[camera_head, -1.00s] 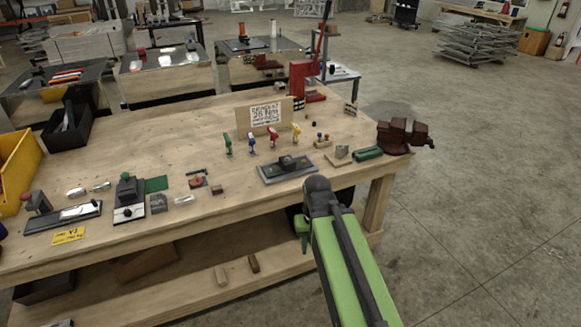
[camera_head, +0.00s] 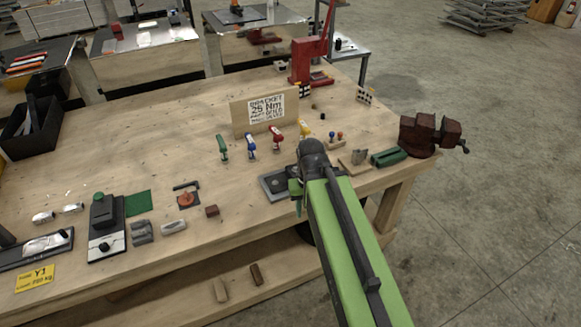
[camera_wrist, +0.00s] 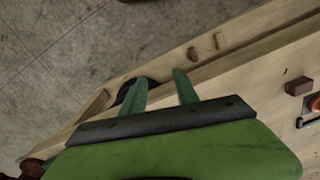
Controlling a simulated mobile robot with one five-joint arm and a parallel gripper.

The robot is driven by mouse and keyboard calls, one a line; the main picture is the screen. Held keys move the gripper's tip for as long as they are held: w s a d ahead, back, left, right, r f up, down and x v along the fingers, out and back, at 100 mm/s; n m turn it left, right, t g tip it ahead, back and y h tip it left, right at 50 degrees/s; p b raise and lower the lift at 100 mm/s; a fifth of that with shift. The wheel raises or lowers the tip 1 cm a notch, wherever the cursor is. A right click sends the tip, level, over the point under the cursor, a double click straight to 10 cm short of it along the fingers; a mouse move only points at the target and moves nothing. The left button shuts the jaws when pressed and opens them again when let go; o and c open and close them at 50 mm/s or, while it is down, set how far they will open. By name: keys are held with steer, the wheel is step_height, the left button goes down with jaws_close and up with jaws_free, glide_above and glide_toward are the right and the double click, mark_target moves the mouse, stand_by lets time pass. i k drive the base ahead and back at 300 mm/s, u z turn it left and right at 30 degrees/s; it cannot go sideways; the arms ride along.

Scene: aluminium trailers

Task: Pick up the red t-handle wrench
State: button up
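The red t-handle wrench (camera_head: 277,138) stands upright on the workbench, in a row with a green (camera_head: 223,147), a blue (camera_head: 251,146) and a yellow one (camera_head: 304,129), in front of a sign. In the head view my green arm reaches over the bench's front edge, and its end covers part of a grey plate just in front of the row. In the wrist view my gripper (camera_wrist: 160,90) has two green fingers spread apart with nothing between them. The wrist view shows the bench edge and floor, not the wrench.
A dark red vise (camera_head: 430,134) and a green block (camera_head: 390,157) are at the right. A red press (camera_head: 308,62) stands at the back. The bench (camera_head: 180,130) is clear left of the wrenches.

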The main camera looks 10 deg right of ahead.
mark_target(278, 137)
steer(key=k, duration=0.65)
steer(key=z, duration=0.35)
steer(key=i, duration=1.75)
steer(key=u, duration=0.3)
